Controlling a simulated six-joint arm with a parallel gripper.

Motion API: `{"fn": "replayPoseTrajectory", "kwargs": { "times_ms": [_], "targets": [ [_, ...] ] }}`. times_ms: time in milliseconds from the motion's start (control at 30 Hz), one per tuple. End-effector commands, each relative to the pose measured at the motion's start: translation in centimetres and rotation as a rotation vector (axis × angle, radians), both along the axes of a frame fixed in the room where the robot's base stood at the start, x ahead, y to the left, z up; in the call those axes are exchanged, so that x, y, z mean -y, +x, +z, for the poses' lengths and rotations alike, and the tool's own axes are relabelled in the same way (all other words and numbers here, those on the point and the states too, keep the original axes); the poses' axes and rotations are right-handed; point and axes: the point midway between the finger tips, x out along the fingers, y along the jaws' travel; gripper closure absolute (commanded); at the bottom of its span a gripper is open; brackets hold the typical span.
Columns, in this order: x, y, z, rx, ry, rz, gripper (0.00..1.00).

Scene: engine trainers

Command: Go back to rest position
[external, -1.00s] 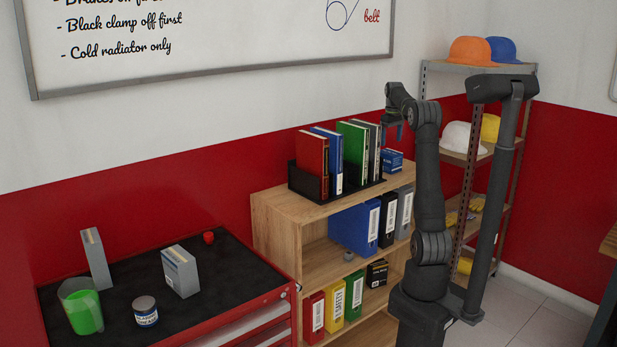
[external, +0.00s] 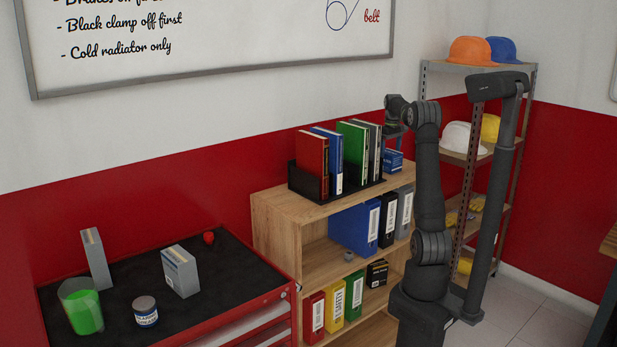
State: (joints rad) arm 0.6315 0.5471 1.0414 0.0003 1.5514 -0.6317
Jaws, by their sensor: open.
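My gripper (external: 394,140) hangs at the end of my arm, above the right end of the wooden bookshelf (external: 277,207). It is small and partly hidden by my arm, but it looks open with nothing in it. Just below and behind it, a small blue box (external: 393,161) sits on the shelf top. I cannot tell the exact gap between them. Left of the gripper, a black book holder (external: 306,184) holds upright red, blue, green and grey books.
A metal rack with hard hats (external: 470,50) stands behind my arm.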

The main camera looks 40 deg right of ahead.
Motion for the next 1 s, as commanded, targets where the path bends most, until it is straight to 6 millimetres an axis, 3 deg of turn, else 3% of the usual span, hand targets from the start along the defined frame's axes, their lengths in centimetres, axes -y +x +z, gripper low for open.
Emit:
{"fn": "replayPoseTrajectory", "kwargs": {
  "times_ms": [200, 300, 400, 600, 1000],
  "targets": [
    [0.0, -0.1, -4.5, -0.004, 0.003, 0.000, 0.10],
    [0.0, 0.0, -5.7, 0.000, 0.000, 0.000, 0.10],
    [0.0, 0.1, -3.7, 0.002, -0.002, 0.000, 0.10],
    [0.0, 0.0, -2.0, 0.001, -0.001, 0.000, 0.10],
    [0.0, 0.0, -1.7, 0.000, 0.000, 0.000, 0.10]
  ]
}}
